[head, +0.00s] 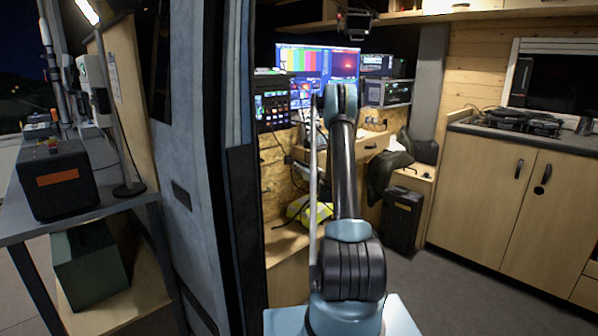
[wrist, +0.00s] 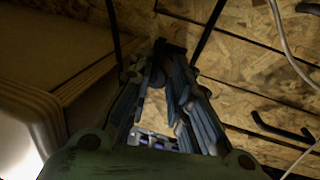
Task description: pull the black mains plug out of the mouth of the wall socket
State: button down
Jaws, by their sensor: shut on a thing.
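My gripper (wrist: 158,74) reaches forward in the wrist view, its two fingers drawn close together at the tips. It is shut on a small dark thing (wrist: 158,50), which I take to be the black mains plug. The fingers cover much of it, and its outline is lost in shadow. I cannot make out the mouth of the wall socket, so I cannot tell whether the plug is in it or clear of it. In the head view my own arm hides the gripper, and neither plug nor socket can be picked out.
Chipboard wall panels (wrist: 245,75) lie behind the fingers, with a pale cable (wrist: 285,45) at the right. A wooden edge (wrist: 85,80) stands close on the left. In the head view, a van door (head: 190,170) is left of my arm and a black case (head: 402,220) stands right.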

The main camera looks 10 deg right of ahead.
jog(key=shift+d+v, duration=0.2)
jog(key=shift+v, duration=0.85)
jog(key=shift+d+v, duration=0.2)
jog(key=shift+v, duration=0.85)
dwell(0.4)
jog(key=shift+s+d, duration=0.85)
jog(key=shift+s, duration=0.1)
